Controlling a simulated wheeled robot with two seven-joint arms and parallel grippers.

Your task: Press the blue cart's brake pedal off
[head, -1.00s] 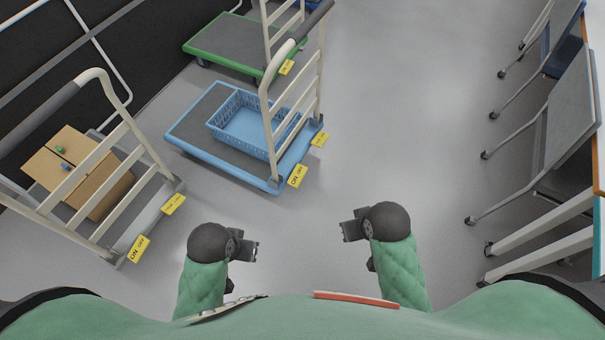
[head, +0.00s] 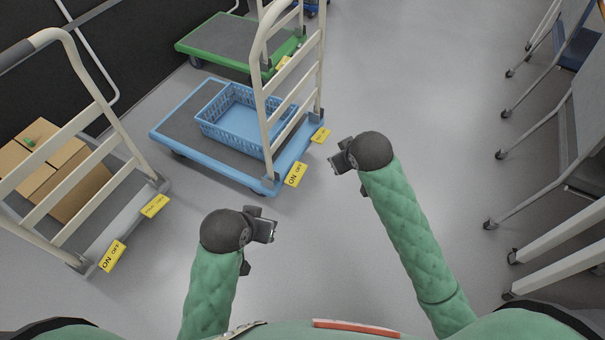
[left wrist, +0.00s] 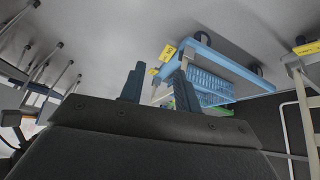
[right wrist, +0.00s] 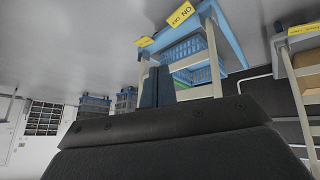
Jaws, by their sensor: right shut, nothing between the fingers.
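The blue cart (head: 190,152) stands left of centre in the head view, with a cream push handle at its near end. A yellow ON/OFF pedal (head: 295,174) sticks out at its near corner, and a second yellow tag (head: 320,135) sits farther along the same end. The pedal also shows upside down in the right wrist view (right wrist: 181,14) and in the left wrist view (left wrist: 168,52). My right gripper (head: 340,158) is shut and empty, to the right of the pedal and apart from it. My left gripper (head: 270,226) is open and empty, nearer me than the pedal.
A blue basket (head: 238,120) sits on the blue cart. A green cart (head: 220,40) stands behind it. A cart with cardboard boxes (head: 65,175) and its own yellow pedals (head: 112,256) stands at left. Chairs (head: 585,120) line the right. The floor (head: 430,130) between is clear.

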